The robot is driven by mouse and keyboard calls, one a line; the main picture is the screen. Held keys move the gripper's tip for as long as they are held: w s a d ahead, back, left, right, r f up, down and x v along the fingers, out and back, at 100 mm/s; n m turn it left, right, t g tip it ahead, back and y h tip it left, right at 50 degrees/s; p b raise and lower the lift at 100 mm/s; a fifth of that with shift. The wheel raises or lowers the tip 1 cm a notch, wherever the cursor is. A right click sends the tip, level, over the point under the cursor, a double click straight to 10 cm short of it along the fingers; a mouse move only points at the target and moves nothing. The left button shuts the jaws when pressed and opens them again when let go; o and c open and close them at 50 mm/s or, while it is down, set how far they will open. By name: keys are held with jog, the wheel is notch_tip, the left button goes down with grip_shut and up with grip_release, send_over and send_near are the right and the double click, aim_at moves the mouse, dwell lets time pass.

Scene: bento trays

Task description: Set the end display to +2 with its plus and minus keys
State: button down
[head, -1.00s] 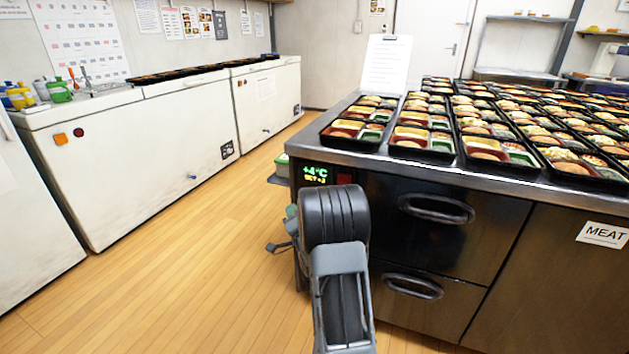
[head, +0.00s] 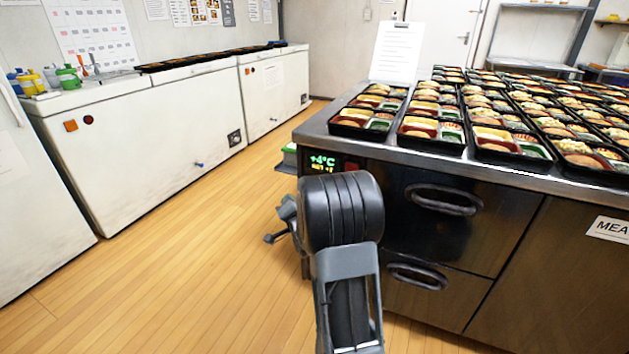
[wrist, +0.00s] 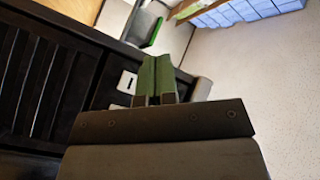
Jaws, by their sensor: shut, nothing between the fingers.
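The end display (head: 322,162) is a small dark panel with green characters on the near left end of the steel counter. Its top line reads +4°C; the smaller set line below is too small to read surely. In the wrist view, my gripper (wrist: 157,78) has green fingers closed together, with nothing between them. Its tips are near a dark louvred panel and a small white square with a dark mark (wrist: 127,82), perhaps a key. I cannot tell whether they touch. In the head view my arm hides the fingertips and the area below the display.
The steel counter (head: 470,162) holds many black bento trays (head: 430,130) and a clipboard (head: 396,52). Dark drawers (head: 440,225) with handles are right of my arm. White chest freezers (head: 150,135) stand along the left wall. Open wooden floor (head: 180,260) lies between.

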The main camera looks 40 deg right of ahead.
jog(key=s+a+n+g+y, duration=0.3)
jog(key=s+a+n+g, duration=0.4)
jog(key=a, duration=0.5)
jog(key=s+a+n+g+y, duration=0.1)
jog(key=s+a+n+g, duration=0.2)
jog(key=s, duration=0.6)
jog(key=s+a+n+g+y, duration=0.1)
jog(key=s+a+n+g, duration=0.2)
jog(key=s+a, duration=0.3)
jog(key=s+g, duration=0.1)
jog(key=s, duration=0.1)
jog(key=shift+s+a, duration=0.15)
jog(key=shift+s, duration=0.2)
jog(key=shift+s, duration=0.1)
